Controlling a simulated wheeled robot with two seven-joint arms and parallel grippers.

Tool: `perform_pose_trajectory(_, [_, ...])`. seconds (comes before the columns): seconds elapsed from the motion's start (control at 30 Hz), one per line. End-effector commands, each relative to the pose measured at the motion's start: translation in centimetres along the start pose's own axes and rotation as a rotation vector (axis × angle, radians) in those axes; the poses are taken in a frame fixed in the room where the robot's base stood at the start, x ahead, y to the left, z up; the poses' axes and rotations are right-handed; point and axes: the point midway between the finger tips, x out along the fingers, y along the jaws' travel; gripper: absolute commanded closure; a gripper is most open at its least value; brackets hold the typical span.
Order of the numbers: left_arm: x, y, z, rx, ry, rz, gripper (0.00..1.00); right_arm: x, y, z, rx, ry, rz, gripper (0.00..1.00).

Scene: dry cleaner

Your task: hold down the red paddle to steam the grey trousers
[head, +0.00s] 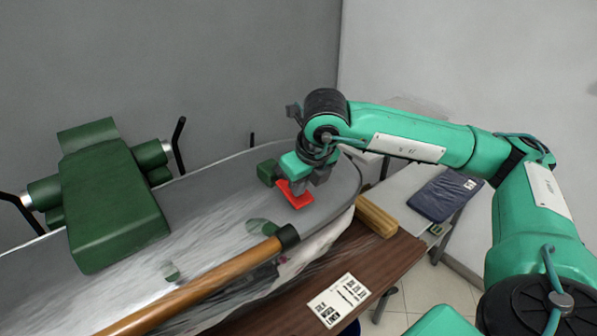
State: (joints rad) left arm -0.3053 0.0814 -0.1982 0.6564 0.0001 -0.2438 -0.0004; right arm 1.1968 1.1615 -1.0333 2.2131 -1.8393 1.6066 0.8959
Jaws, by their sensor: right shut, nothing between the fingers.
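The red paddle (294,196) is at the far right end of the long grey pressing board, beside a small dark green block. My right gripper (308,182) is shut and empty, pointing down at the paddle. Its fingertips overlap the paddle's upper right part; they look in contact, but I cannot tell how far the paddle is pressed. The grey trousers are not clearly distinguishable; a grey surface (215,215) with whitish, steam-like streaks covers the board. My left gripper is not in view.
A large green padded machine part (112,205) stands at left. A wooden bar (190,300) with a black end crosses the front. A brown table (385,262) holds a label card (338,300) and a wooden brush-like block (376,216). A dark folded garment (444,194) lies on a pale table behind.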

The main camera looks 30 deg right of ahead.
Motion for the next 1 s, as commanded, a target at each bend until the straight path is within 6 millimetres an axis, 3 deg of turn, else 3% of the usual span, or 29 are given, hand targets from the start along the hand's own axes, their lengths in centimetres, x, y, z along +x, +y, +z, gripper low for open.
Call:
perform_pose_trajectory(0.43, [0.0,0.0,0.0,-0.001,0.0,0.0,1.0,0.0,0.0,0.0,0.0,0.0,0.0,1.0])
perform_pose_trajectory(1.0, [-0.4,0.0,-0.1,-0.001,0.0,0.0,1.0,-1.5,0.0,0.5,0.0,0.0,0.0,1.0])
